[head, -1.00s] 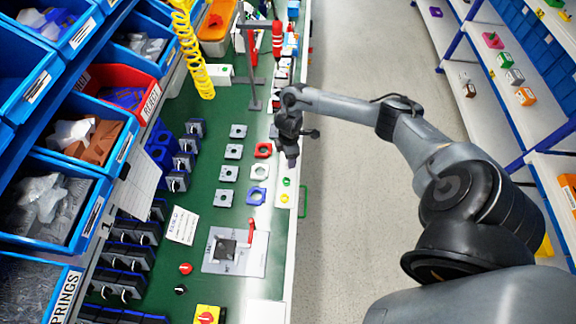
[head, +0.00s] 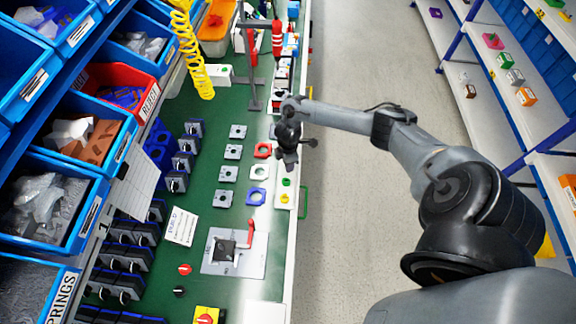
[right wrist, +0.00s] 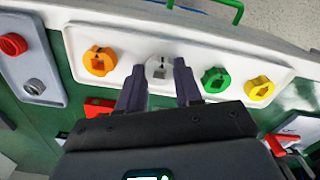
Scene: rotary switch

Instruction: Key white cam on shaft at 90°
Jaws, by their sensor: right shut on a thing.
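The white cam (right wrist: 158,68) is in the right wrist view, on a pale tray (right wrist: 215,53) between an orange cam (right wrist: 100,61) and a green cam (right wrist: 214,79). My right gripper (right wrist: 158,82) has one finger on each side of the white cam and is shut on it. In the head view my right gripper (head: 288,168) is over the tray at the bench's right edge and hides the white cam. A grey fixture plate (head: 250,266) with a dark block (head: 224,249) and a red lever (head: 251,230) lies nearer on the bench; I cannot make out a shaft clearly. My left gripper is not in view.
A yellow cam (right wrist: 260,89) sits at the tray's right end. Square plates (head: 228,173) lie in rows left of the tray. Switch bodies (head: 174,181) and blue bins (head: 50,205) line the left. A stand (head: 254,85) rises behind. Green bench surface is free around the plates.

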